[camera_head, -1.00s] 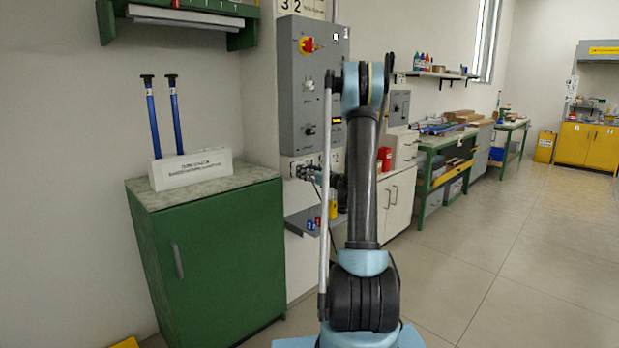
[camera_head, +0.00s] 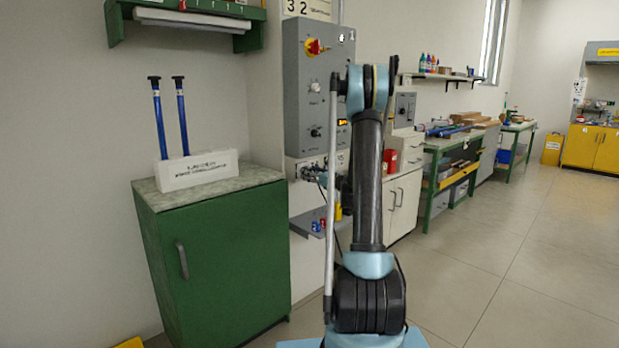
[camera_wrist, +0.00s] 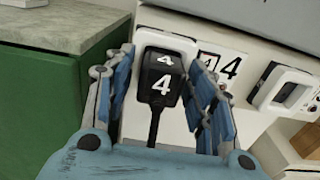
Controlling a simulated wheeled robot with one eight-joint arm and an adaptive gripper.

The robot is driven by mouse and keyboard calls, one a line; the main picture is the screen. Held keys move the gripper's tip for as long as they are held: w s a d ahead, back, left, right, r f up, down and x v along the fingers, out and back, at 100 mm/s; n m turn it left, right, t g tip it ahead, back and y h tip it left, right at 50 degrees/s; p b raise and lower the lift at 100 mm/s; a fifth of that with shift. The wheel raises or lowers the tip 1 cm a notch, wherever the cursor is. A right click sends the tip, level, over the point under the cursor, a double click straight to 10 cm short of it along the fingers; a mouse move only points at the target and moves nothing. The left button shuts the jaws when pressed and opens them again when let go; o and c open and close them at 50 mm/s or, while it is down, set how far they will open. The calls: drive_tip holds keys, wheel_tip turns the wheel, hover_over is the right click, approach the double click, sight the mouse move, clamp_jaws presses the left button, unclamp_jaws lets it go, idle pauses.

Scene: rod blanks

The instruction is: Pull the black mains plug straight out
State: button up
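The black mains plug (camera_wrist: 160,78), marked with white 4s, sits in a white socket (camera_wrist: 166,40) in the wrist view. Its black cable (camera_wrist: 154,124) runs down toward my gripper's palm. My gripper (camera_wrist: 160,62) has one blue-grey finger on each side of the plug. A narrow pale gap shows between the left finger and the plug; the right finger is very close to it, and I cannot tell whether it touches. In the head view my gripper (camera_head: 316,172) is at the socket strip below the grey control panel (camera_head: 310,90), and the plug is too small to make out.
A second white socket (camera_wrist: 287,90) is right of the 4 label in the wrist view. A green cabinet (camera_head: 220,255) stands left of the sockets, bearing a white block (camera_head: 197,170) with two blue rods. A grey shelf (camera_head: 303,222) is below. Open floor lies right.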

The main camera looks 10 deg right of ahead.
drive_tip(key=c, duration=0.9)
drive_tip(key=shift+v, duration=2.5)
drive_tip(key=shift+c, duration=0.2)
drive_tip(key=v, duration=0.6)
idle(0.5)
